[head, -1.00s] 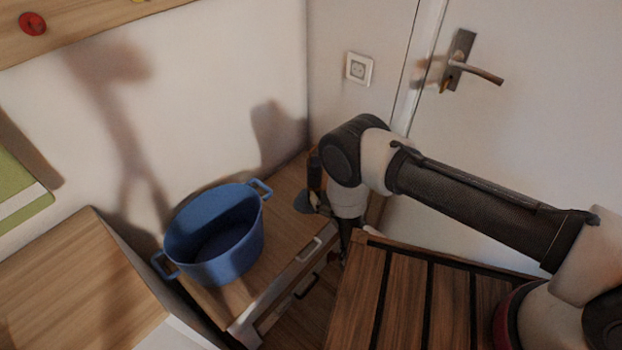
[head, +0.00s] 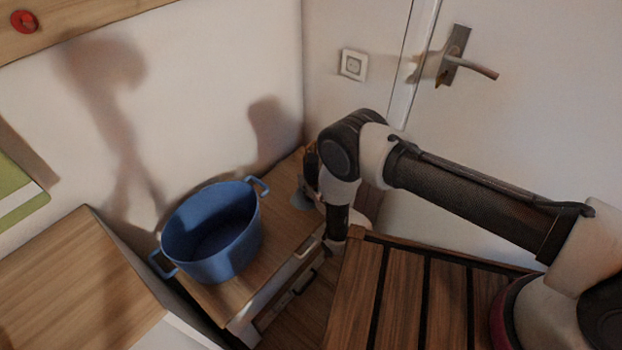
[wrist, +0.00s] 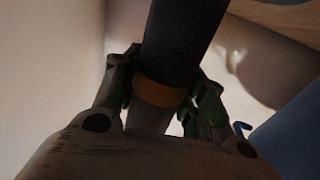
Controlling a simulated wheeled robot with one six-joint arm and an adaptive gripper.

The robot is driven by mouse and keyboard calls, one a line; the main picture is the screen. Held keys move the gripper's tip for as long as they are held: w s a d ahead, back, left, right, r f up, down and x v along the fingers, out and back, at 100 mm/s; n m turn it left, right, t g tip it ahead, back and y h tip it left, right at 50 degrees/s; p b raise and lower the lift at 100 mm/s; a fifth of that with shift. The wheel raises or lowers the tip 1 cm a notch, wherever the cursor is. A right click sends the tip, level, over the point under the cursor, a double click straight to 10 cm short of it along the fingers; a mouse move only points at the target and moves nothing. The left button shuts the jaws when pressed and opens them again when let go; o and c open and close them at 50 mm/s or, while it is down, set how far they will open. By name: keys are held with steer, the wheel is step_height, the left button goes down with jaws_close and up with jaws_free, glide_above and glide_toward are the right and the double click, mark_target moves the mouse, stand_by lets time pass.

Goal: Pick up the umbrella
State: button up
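A dark, upright cylinder with an orange-brown band, which looks like the folded umbrella (wrist: 172,45), fills the upper middle of the wrist view. In the head view it seems to be the dark shape (head: 310,162) at the back of the low drawer unit, mostly hidden by my arm. My gripper (wrist: 165,90) has one finger on each side of the cylinder, close to the band. Both fingers look very near or touching it; whether they are closed tight is unclear. In the head view my fingers are hidden behind my arm.
A blue pot (head: 212,235) stands on the wooden drawer unit (head: 240,298), left of my gripper. Its blue side (wrist: 290,140) shows at right in the wrist view. A slatted wooden top (head: 400,295) lies under my arm. Walls and a door (head: 540,120) close off the back.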

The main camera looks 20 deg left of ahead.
mark_target(316, 163)
steer(key=shift+c, duration=1.2)
steer(key=shift+r, duration=0.15)
step_height(316, 163, up, 10)
steer(key=shift+f, duration=0.1)
